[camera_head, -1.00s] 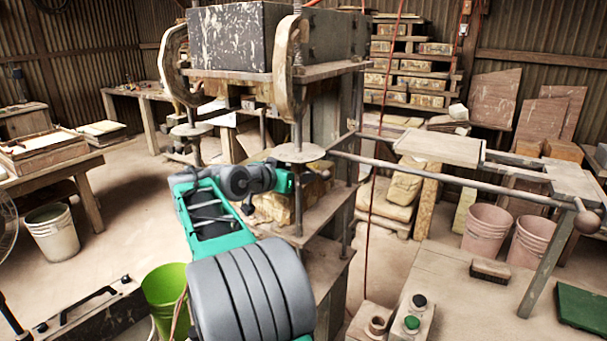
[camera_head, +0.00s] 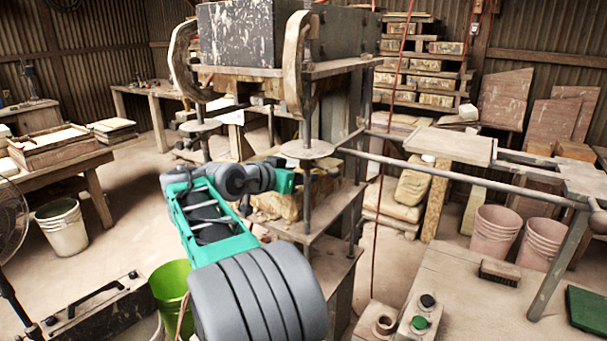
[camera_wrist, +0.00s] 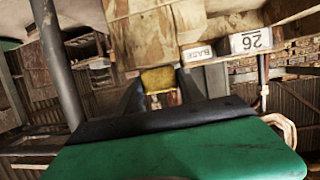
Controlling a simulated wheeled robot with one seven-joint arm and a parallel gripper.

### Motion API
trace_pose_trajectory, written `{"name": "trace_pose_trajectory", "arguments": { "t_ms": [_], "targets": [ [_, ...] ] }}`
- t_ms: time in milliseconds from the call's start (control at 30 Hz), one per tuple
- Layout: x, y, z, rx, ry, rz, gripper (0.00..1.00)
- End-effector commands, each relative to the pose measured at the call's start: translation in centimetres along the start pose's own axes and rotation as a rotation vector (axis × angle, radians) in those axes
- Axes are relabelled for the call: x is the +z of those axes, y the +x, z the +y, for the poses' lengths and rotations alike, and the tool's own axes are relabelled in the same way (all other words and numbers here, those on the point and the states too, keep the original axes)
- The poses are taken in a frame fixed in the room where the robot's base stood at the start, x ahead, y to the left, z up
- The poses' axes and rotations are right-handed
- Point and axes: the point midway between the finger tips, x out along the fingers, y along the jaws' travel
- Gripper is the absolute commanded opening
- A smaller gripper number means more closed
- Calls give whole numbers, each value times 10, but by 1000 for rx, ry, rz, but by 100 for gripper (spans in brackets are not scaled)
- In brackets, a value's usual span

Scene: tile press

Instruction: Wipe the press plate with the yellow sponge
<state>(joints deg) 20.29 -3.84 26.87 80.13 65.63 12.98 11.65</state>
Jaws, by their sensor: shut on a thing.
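The press (camera_head: 335,45) stands in the middle of the head view, with a dark block on top, round posts and a dusty lower bed (camera_head: 335,212). My arm reaches in between its posts, and my gripper's tips are hidden there by a post. In the wrist view my gripper (camera_wrist: 160,88) is shut on the yellow sponge (camera_wrist: 158,78), which shows small between the two dark fingers. Brown, worn panels and white labels reading "BASE" and "26" are beyond it. Whether the sponge touches the press plate I cannot tell.
A green bucket (camera_head: 172,285) stands beside my arm at lower left. A long bar (camera_head: 440,170) runs right from the press. A bench at lower right holds a brush (camera_head: 499,272) and a button box (camera_head: 418,318). Floor at left is partly clear.

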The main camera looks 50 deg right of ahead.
Motion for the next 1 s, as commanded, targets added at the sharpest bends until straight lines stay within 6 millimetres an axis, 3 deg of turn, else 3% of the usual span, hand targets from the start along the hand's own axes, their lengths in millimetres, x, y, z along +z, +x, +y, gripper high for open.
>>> {"name": "trace_pose_trajectory", "arguments": {
  "t_ms": [33,567,733,1000],
  "targets": [
    [-8,-5,-8,-26,11,10,9],
    [-33,-9,-2,-17,22,19,9],
    [-29,-12,0,-12,19,16,9],
    [-17,-42,0,-15,16,15,9]
  ]
}}
